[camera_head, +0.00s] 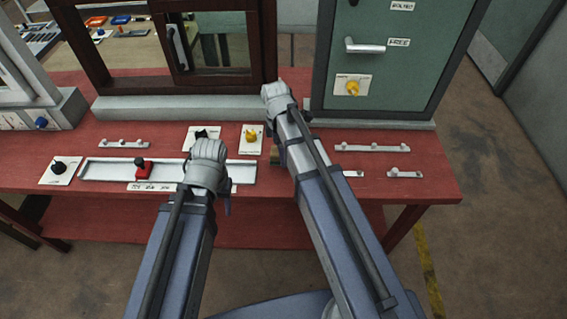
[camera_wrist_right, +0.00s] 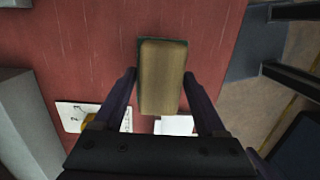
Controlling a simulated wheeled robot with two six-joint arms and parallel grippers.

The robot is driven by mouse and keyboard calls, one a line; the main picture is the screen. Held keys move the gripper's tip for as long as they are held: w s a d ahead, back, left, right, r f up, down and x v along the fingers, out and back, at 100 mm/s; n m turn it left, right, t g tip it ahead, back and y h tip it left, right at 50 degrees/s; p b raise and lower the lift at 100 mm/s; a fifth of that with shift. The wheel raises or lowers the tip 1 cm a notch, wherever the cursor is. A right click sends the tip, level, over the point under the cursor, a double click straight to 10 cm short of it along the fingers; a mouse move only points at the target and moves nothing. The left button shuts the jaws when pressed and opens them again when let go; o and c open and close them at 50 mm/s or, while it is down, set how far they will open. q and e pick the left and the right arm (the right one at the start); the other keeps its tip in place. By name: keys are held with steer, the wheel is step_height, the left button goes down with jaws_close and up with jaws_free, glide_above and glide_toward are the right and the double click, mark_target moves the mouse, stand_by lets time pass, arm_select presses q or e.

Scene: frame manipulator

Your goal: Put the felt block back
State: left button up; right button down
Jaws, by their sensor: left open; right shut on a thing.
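The felt block (camera_wrist_right: 162,85) is a tan, wood-like block with a dark edge at its far end. In the right wrist view it sits between the two fingers of my right gripper (camera_wrist_right: 160,77), which is shut on it over the red table. In the head view a small brownish part of the block (camera_head: 274,156) shows beside my right arm; the arm hides the rest. My left gripper (camera_head: 207,190) is over the front of the table near the white slider track, open, with its fingers largely hidden by its own wrist. I see nothing between them.
The red table (camera_head: 400,165) carries a white track (camera_head: 110,170) with a red slider (camera_head: 142,168), a black knob (camera_head: 59,167), a yellow knob (camera_head: 251,136) and small peg rails (camera_head: 372,148). A brown window frame (camera_head: 95,60) and a green cabinet (camera_head: 395,85) stand behind.

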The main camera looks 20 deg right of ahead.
steer(key=shift+f+b, duration=1.8)
steer(key=shift+b, duration=0.05)
steer(key=shift+f, duration=0.2)
jaws_free()
steer(key=shift+r, duration=0.15)
steer(key=r+p, duration=0.8)
steer(key=a+r+p, duration=0.1)
steer(key=r+p, duration=0.3)
steer(key=shift+w+r, duration=0.1)
steer(key=shift+w, duration=0.25)
steer(key=s+a+m, duration=0.9)
steer(key=s+m, duration=0.2)
steer(key=s, duration=0.4)
steer(key=shift+a+t, duration=0.15)
steer(key=shift+t, duration=0.15)
steer(key=shift+s, duration=0.1)
